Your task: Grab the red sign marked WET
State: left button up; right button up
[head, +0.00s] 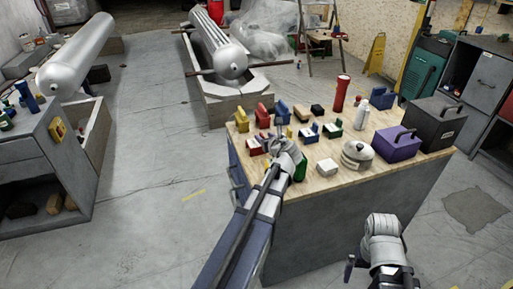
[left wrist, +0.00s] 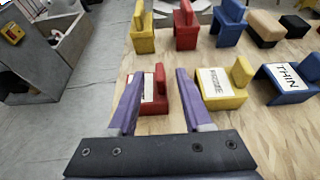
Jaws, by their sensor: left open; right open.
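A red sign (left wrist: 160,92) with a white label stands on the wooden tabletop between the two purple fingers of my left gripper (left wrist: 156,82) in the left wrist view. The left finger hides part of the label, so I cannot read its word. The fingers are apart, one on each side of the sign. In the head view the red sign (head: 254,148) is near the table's left edge, just left of my left gripper (head: 276,147). My right gripper (head: 383,236) is low at the right, in front of the table and away from the signs; its fingers are hard to make out.
A yellow labelled sign (left wrist: 222,86) stands close right of the gripper, then a blue sign marked THIN (left wrist: 288,78). Behind are yellow (left wrist: 142,35), red (left wrist: 186,28) and blue (left wrist: 228,25) signs. A purple box (head: 396,146) and black toolbox (head: 432,125) stand at right.

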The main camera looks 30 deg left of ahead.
aim_at(263, 136)
pick_arm(q)
jog(key=b+x, duration=0.1)
jog(key=x, duration=0.2)
jog(key=shift+w+a+f, duration=0.15)
grip_shut()
dwell(0.5)
